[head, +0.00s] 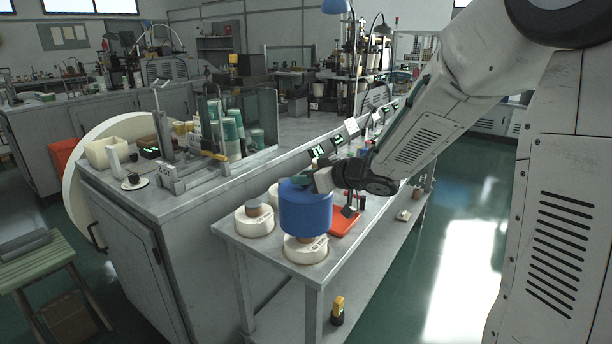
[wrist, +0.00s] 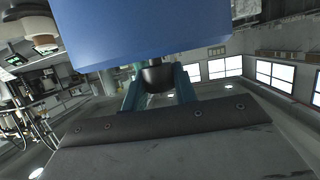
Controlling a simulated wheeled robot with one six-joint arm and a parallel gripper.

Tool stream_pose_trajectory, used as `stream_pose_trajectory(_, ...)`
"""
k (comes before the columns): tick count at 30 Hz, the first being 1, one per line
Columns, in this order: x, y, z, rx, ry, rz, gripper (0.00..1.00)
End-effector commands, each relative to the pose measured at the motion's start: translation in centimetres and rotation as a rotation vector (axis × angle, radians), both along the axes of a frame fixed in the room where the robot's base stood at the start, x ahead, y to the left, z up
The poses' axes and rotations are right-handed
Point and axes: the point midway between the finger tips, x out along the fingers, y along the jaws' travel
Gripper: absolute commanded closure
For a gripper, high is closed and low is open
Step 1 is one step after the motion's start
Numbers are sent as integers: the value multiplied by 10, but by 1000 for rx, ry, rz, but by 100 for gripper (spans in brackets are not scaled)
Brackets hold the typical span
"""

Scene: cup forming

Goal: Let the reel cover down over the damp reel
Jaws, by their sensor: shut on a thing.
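The blue reel cover (head: 305,212) is upright in my gripper (head: 303,182), over a round white stand (head: 305,250) at the near end of the narrow bench. A little of a brown reel (head: 312,235) shows between the cover's lower rim and the stand; the rest is hidden. I cannot tell whether the rim is around the reel's top or just above it. In the wrist view the cover (wrist: 150,28) fills the upper middle, and my teal fingers (wrist: 159,85) are shut on its dark knob (wrist: 157,76).
A second white stand with a brown-topped reel (head: 254,208) is left of the cover, with another pale one (head: 275,195) behind. An orange tray (head: 344,222) lies close to the right. The larger metal bench (head: 180,190) stands at the left; green floor is open at right.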

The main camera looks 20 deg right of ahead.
Motion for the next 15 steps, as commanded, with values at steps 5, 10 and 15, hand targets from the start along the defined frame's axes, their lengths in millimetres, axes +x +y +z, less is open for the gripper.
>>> stream_pose_trajectory(5, 0, 0, -4, 0, 0, 1, 100)
stream_pose_trajectory(10, 0, 0, -6, -1, 0, 1, 100)
stream_pose_trajectory(15, 0, 0, -9, 0, 0, 0, 100)
